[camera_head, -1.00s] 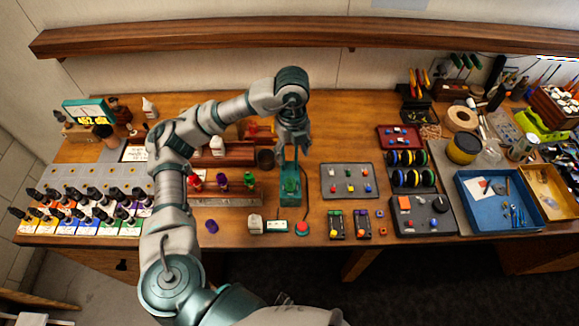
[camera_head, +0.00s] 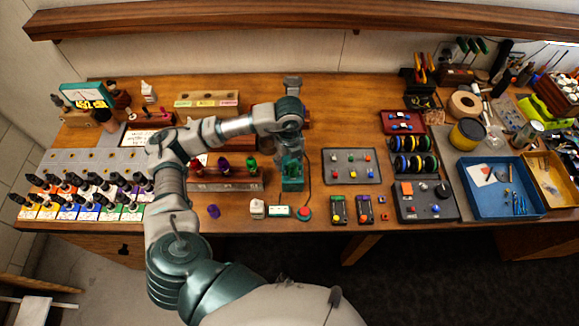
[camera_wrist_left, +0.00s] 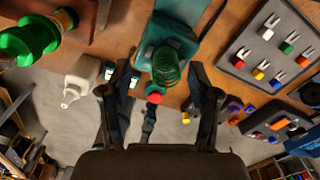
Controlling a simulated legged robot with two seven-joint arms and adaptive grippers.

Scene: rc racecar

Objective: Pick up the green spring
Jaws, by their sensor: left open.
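The green spring (camera_wrist_left: 166,66) shows in the left wrist view as an upright green coil on a teal block (camera_wrist_left: 172,35). The teal block also shows in the head view (camera_head: 292,182), below my left gripper (camera_head: 291,148), where the spring is hard to make out. In the wrist view the dark fingers of my left gripper (camera_wrist_left: 159,76) stand apart, one on each side of the spring. They appear open and do not visibly hold it. My right gripper is not in view.
Left of the block a wooden rack (camera_head: 223,181) holds red, purple and green pieces. To the right is a grey tray (camera_head: 364,178) with coloured blocks.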

